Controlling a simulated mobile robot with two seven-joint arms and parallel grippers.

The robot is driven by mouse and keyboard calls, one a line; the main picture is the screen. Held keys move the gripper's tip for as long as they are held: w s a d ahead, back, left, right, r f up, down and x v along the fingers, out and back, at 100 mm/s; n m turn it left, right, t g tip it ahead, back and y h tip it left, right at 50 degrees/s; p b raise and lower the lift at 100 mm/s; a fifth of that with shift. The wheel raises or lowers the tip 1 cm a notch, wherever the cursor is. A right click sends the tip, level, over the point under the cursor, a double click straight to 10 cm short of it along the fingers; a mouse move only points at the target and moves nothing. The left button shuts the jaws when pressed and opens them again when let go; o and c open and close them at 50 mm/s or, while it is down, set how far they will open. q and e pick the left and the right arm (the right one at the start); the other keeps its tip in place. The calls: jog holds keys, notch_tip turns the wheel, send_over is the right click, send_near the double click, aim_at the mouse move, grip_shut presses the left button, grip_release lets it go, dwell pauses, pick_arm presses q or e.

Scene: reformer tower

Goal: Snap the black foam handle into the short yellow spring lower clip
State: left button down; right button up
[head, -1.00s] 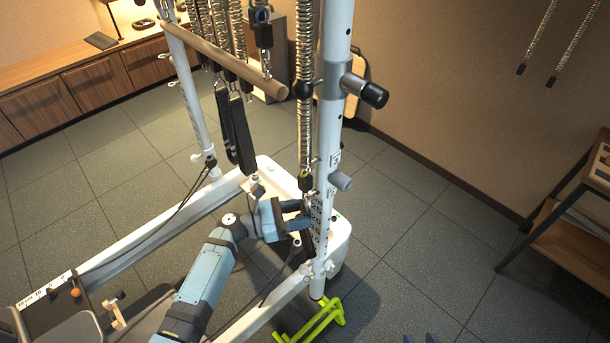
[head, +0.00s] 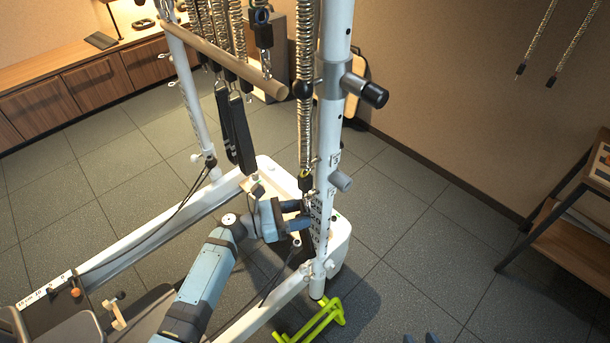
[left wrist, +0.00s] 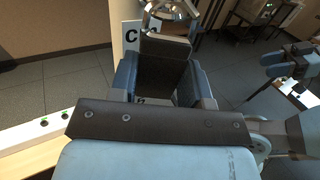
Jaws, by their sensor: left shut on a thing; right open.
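My left gripper (head: 298,214) is just below this clip, beside the post. It is shut on the black foam handle, a dark block (left wrist: 165,65) between its blue fingers in the left wrist view. A metal ring (left wrist: 172,10) shows at the handle's top. Whether ring and clip touch I cannot tell. My right gripper (head: 421,339) barely shows at the bottom edge, open and away from the tower.
The white post (head: 333,110) with black and grey knobs stands close to the left gripper. A wooden bar (head: 225,58), more springs and a black strap (head: 240,140) hang to the left. A green stand (head: 318,322) is on the floor.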

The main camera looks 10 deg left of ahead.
pick_arm(q)
jog(key=shift+f, duration=0.1)
jog(key=c, duration=0.5)
grip_release()
jog(key=shift+a, duration=0.1)
jog(key=b+v, duration=0.1)
jog(key=v, duration=1.1)
jog(key=s+d+f+m+y+p, duration=0.2)
jog(key=s+f+m+y+p, duration=0.4)
jog(key=s+m+y, duration=0.4)
jog(key=s+d+r+m+t+y+p, duration=0.2)
jog(key=s+r+m+p, duration=0.4)
jog(key=m, duration=1)
notch_tip(320, 180, up, 3)
jog(key=shift+s+f+t+y, duration=0.1)
jog(key=shift+s+t+y, duration=0.4)
jog(key=shift+y, duration=0.2)
